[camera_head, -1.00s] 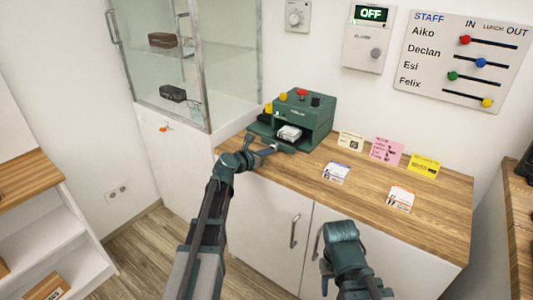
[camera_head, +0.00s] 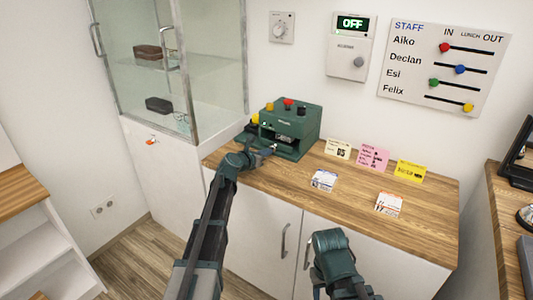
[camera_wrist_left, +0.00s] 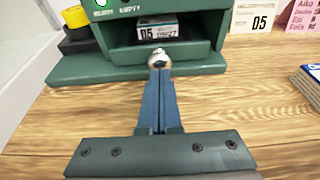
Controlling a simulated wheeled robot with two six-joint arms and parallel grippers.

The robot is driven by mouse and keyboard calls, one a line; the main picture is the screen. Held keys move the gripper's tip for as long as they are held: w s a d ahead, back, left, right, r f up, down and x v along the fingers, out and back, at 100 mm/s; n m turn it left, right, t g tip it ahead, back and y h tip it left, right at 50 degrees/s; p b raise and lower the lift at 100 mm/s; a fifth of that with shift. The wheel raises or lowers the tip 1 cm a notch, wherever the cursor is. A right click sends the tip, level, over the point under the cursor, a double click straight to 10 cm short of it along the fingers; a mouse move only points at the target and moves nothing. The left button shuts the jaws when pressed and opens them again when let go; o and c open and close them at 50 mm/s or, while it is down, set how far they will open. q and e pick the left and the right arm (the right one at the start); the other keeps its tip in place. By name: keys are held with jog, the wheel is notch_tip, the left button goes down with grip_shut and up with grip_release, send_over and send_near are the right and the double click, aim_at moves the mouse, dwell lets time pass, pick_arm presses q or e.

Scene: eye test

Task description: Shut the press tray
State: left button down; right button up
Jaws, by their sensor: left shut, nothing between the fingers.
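The green press (camera_head: 290,128) stands on the wooden counter, with red, yellow and black buttons on top. Its tray (camera_wrist_left: 165,56) is in the front opening and carries a small box marked 05 (camera_wrist_left: 157,31), which sits inside the opening. A round silvery knob (camera_wrist_left: 159,60) is at the tray's front. My left gripper (camera_head: 272,149) is shut and empty, its fingertips at the knob; it also shows in the left wrist view (camera_wrist_left: 160,72). I cannot tell whether the fingertips touch the knob. Of my right arm only a link shows at the bottom, and its fingers are not visible.
Several cards stand along the back of the counter, including a pink one (camera_head: 373,156) and a yellow one (camera_head: 409,171). A glass cabinet (camera_head: 165,70) is left of the press.

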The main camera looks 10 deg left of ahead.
pick_arm(q)
jog(key=p+v, duration=0.1)
jog(key=v, duration=0.3)
jog(key=p+v, duration=0.1)
jog(key=v, duration=0.4)
jog(key=f+p+v, duration=0.1)
jog(key=v, duration=0.3)
jog(key=shift+s+a+r, duration=0.1)
jog(key=shift+s+a, duration=0.05)
jog(key=shift+s, duration=0.1)
